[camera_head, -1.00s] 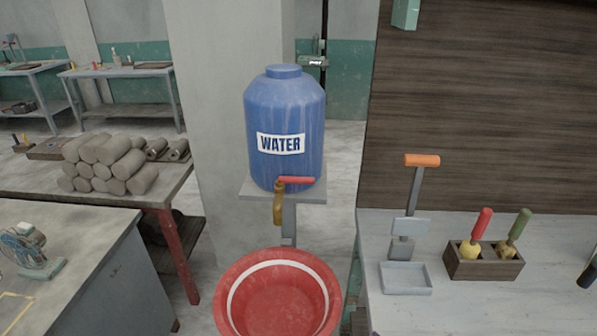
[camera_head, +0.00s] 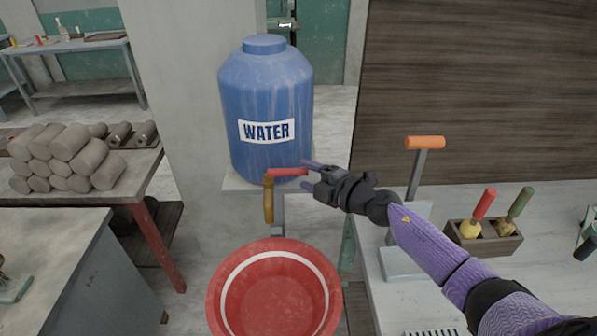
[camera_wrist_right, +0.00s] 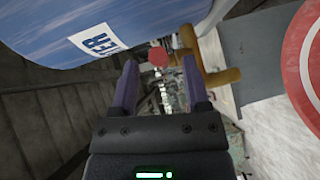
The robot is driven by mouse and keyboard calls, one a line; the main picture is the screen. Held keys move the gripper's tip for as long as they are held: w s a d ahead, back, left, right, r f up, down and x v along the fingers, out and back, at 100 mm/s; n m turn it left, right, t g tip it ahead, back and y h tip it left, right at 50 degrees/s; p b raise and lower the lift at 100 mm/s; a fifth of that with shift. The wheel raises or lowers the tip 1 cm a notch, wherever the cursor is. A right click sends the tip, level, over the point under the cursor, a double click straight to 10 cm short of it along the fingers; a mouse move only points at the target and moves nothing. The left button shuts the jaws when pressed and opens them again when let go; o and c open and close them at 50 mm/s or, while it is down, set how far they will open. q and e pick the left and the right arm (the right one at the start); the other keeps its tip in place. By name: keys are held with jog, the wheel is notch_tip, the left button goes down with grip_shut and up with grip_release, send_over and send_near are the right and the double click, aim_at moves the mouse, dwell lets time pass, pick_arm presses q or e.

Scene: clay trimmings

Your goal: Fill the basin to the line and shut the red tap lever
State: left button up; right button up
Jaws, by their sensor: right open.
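The red tap lever (camera_head: 286,172) lies level, pointing right from the brass tap (camera_head: 268,200) under the blue water tank (camera_head: 266,105). No stream shows below the tap. The red basin (camera_head: 222,305) stands below, with a white line around its inside; I see no clear water surface in it. My right gripper (camera_head: 307,175) is open at the lever's free end. In the right wrist view the lever's round red end (camera_wrist_right: 158,56) shows between the purple fingertips (camera_wrist_right: 160,68), without visible grip. My left gripper is not in view.
Stacked clay rolls (camera_head: 65,155) lie on the left table. The tank stands on a small shelf (camera_head: 232,182) before a pillar.

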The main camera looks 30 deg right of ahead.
aim_at(288, 172)
jog(key=shift+b+x, duration=0.3)
jog(key=shift+x, duration=1.15)
grip_shut()
dwell(0.3)
